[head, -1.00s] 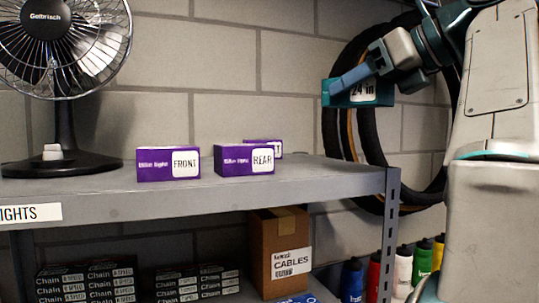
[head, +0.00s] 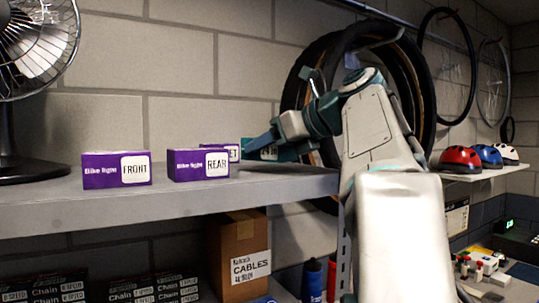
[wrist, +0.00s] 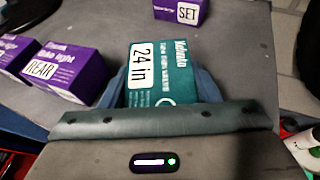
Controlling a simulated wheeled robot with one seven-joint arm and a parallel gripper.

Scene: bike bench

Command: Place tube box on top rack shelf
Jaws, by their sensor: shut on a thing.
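The tube box (wrist: 160,75) is teal with a white "24 in" label. It also shows in the head view (head: 265,151), partly hidden by my gripper. My gripper (head: 262,146) is shut on it, with a blue finger on each side in the wrist view (wrist: 158,85). The box is over the right end of the top rack shelf (head: 120,211), right of the purple boxes. I cannot tell whether it touches the shelf.
Purple boxes marked FRONT (head: 116,170), REAR (head: 198,164) and SET (wrist: 181,10) stand on the shelf. A fan (head: 35,60) is at the left. Tires (head: 300,75) hang behind my arm. A CABLES box (head: 238,250) is on the shelf below.

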